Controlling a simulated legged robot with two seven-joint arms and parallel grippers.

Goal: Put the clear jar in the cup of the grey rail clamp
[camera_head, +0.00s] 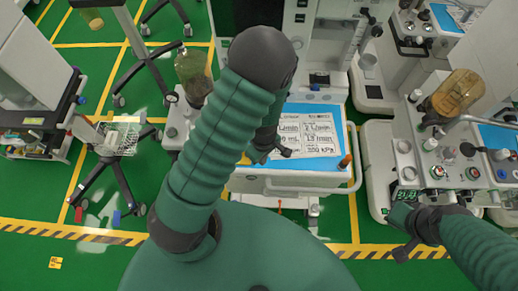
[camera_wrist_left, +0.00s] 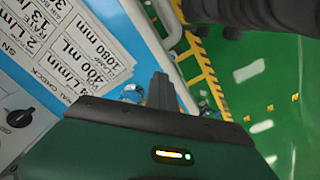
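My left gripper (camera_head: 266,150) hangs over the front part of the white cart's worktop, below my bent green arm. In the left wrist view its grey fingers (camera_wrist_left: 160,92) point at the worktop edge; their gap cannot be made out. A small clear, bluish object (camera_wrist_left: 132,92) shows right beside the fingers; it may be the clear jar, and whether it is held cannot be told. I cannot pick out the grey rail clamp or its cup. My right gripper (camera_head: 408,232) is at the lower right, in front of the right-hand machine; its fingers are unclear.
The worktop (camera_head: 260,182) carries a printed checklist card (camera_head: 308,133), and a small orange-topped item (camera_head: 345,162) stands at its right corner. A large glass canister (camera_head: 193,72) is at left, an amber one (camera_head: 456,94) at right.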

